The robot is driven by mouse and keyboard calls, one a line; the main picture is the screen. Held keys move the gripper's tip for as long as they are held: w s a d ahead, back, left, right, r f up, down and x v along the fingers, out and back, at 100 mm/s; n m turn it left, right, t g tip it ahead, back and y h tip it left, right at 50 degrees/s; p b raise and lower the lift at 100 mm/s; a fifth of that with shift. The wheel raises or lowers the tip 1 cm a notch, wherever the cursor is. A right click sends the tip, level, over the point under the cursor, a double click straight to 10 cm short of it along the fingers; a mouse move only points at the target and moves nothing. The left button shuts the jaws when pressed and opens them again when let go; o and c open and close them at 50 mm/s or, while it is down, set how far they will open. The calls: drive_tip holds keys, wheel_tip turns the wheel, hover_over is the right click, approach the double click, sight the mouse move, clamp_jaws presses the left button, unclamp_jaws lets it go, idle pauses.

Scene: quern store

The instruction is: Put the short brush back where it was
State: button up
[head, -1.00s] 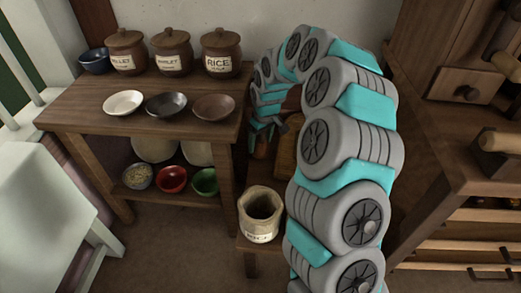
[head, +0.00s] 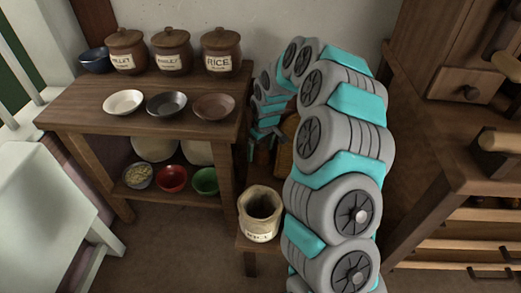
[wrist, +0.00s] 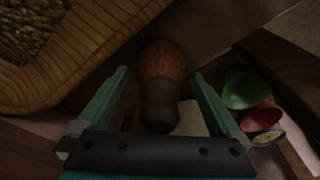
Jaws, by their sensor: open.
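In the wrist view a short rounded thing (wrist: 162,85), reddish brown at its far end and dark at its near end, lies between the fingers of my gripper (wrist: 161,75). It looks like the short brush. The fingers stand apart on either side of it, with a visible gap at each side. In the head view my gripper (head: 258,138) points down at the right end of the wooden table, beside the wall. My arm covers much of that area, and I cannot make out the brush there.
A ridged container with grainy contents (wrist: 62,50) is close at upper left in the wrist view. A wooden table (head: 75,100) holds lidded jars and three dishes. Its lower shelf holds green (head: 204,181) and red bowls.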

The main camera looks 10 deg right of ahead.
sight(264, 148)
drive_tip(key=r, duration=0.3)
drive_tip(key=s+r, duration=0.1)
drive_tip(key=r, duration=0.7)
drive_tip(key=shift+s+d, duration=0.2)
drive_tip(key=shift+d, duration=0.2)
drive_tip(key=shift+s+r, duration=0.1)
drive_tip(key=shift+r, duration=0.45)
drive_tip(key=s+a+r+m+g, duration=0.1)
drive_tip(key=s+r, duration=0.3)
drive_tip(key=s, duration=0.5)
drive_tip(key=s+a+r, duration=0.2)
drive_tip(key=s+r, duration=0.1)
drive_tip(key=s, duration=0.6)
drive_tip(key=s+d+m+g, duration=0.2)
drive_tip(key=s+m, duration=0.2)
drive_tip(key=s, duration=2)
drive_tip(key=shift+s+h, duration=0.15)
drive_tip(key=shift+h, duration=0.25)
drive_tip(key=shift+d, duration=0.1)
drive_tip(key=shift+r, duration=0.3)
